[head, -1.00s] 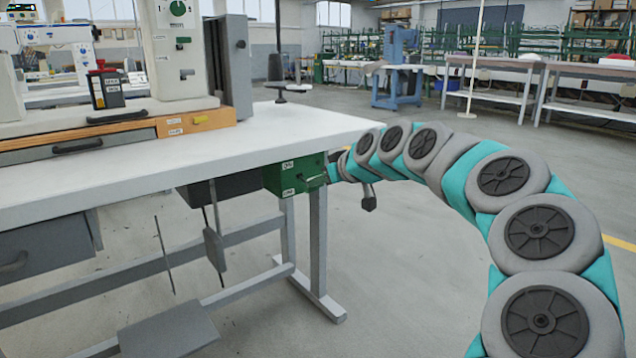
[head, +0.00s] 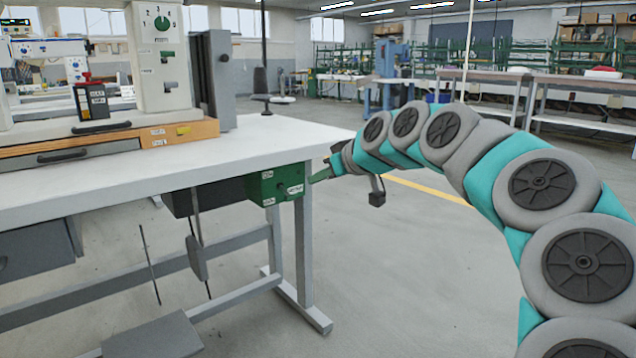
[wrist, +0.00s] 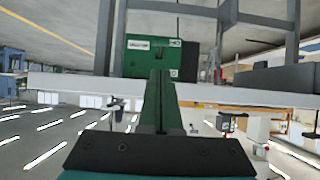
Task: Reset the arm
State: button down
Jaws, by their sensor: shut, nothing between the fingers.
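My arm curves in from the right of the head view. My gripper (head: 315,179) is at its end, pointing left, its green fingers closed together with nothing between them. The fingertips are just right of a green switch box (head: 268,189) under the table's right end, with a small gap showing. The box carries white labels. In the wrist view, which is upside down, the shut fingers (wrist: 160,75) point toward the green box (wrist: 135,60). They hide part of its face.
Grey table legs and a pedal plate (head: 150,338) are below. The floor right of the table is open.

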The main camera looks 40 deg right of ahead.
dwell(0.4)
jog(key=s+a+f+n+g+y+p, duration=0.1)
jog(key=s+a+f+g+p, duration=0.15)
jog(key=a, duration=0.65)
jog(key=s+a+f+n+g+y+p, duration=0.1)
jog(key=s+a+f+g, duration=0.15)
jog(key=a, duration=0.55)
jog(key=s+a+f+n+g+p, duration=0.1)
jog(key=s+a+f+p, duration=0.15)
jog(key=a, duration=0.65)
jog(key=s+a+f+m+g+h+p, duration=0.1)
jog(key=s+a+f+g+p, duration=0.1)
jog(key=s, duration=1)
jog(key=s+a+f+m+g+h+p, duration=0.1)
jog(key=s+f+g, duration=0.4)
jog(key=s, duration=0.7)
jog(key=shift+a+f+m+g+p, duration=0.3)
jog(key=shift+a+f+m+p, duration=0.2)
jog(key=shift+a+f+p, duration=0.45)
jog(key=shift+d+r, duration=0.15)
jog(key=shift+d, duration=0.1)
